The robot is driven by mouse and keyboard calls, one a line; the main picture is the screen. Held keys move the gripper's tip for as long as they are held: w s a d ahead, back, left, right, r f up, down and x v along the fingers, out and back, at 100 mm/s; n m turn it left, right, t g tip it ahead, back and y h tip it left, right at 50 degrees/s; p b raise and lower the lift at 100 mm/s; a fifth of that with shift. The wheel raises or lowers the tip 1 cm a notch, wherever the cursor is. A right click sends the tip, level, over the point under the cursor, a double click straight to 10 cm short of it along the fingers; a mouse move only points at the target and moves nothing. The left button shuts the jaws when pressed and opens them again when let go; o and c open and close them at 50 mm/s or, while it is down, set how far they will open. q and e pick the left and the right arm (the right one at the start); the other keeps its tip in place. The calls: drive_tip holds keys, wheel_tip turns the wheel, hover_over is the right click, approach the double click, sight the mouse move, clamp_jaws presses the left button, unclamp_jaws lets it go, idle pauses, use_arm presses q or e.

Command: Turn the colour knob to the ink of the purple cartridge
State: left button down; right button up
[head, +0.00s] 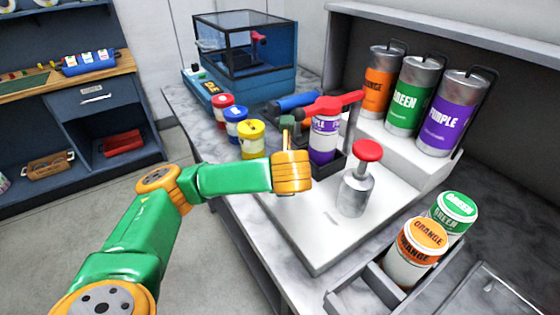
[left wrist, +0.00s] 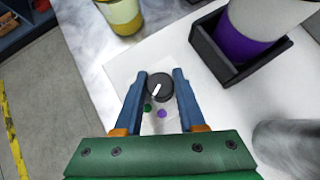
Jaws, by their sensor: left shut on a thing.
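A black colour knob (left wrist: 160,86) with a white pointer line sits on the white machine base, between the two blue fingers of my left gripper (left wrist: 160,78), which is shut on it. The pointer slants down and left in the left wrist view, roughly toward a green dot (left wrist: 147,108); a purple dot (left wrist: 162,113) is beside that. In the head view my yellow wrist hides the knob. A purple cartridge (head: 323,142) stands upright in a dark holder under the red lever; its lower part also shows in the left wrist view (left wrist: 240,47). My right gripper is not in view.
Red, blue and yellow pots (head: 251,140) stand left of the base. A red-topped metal stamp (head: 357,190) stands on it. Orange, green and purple canisters (head: 445,112) line the back. Orange and green cartridges (head: 421,250) are at the lower right.

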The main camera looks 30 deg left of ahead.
use_arm(q)
drive_tip(key=n+g+y+p, duration=0.1)
drive_tip(key=p, duration=0.1)
drive_tip(key=n+p, duration=0.2)
drive_tip(key=p, duration=0.1)
drive_tip(key=shift+r+g+y, duration=0.4)
drive_tip(key=shift+f+n+g+y+p, duration=0.25)
drive_tip(key=shift+n+g+p, duration=0.25)
drive_tip(key=shift+n+p, duration=0.3)
drive_tip(key=shift+f+n+g+y+p, duration=0.1)
drive_tip(key=shift+n+g+y+p, duration=0.15)
drive_tip(key=shift+n+g+p, duration=0.4)
drive_tip(key=shift+n, duration=0.25)
drive_tip(key=shift+f, duration=0.1)
drive_tip(key=c, duration=0.5)
unclamp_jaws()
drive_tip(key=p+v, duration=0.5)
drive_tip(key=v, duration=0.1)
drive_tip(key=shift+d+r, duration=0.1)
drive_tip(key=shift+r, duration=0.3)
drive_tip(key=shift+d+r, duration=0.1)
drive_tip(key=shift+d, duration=0.1)
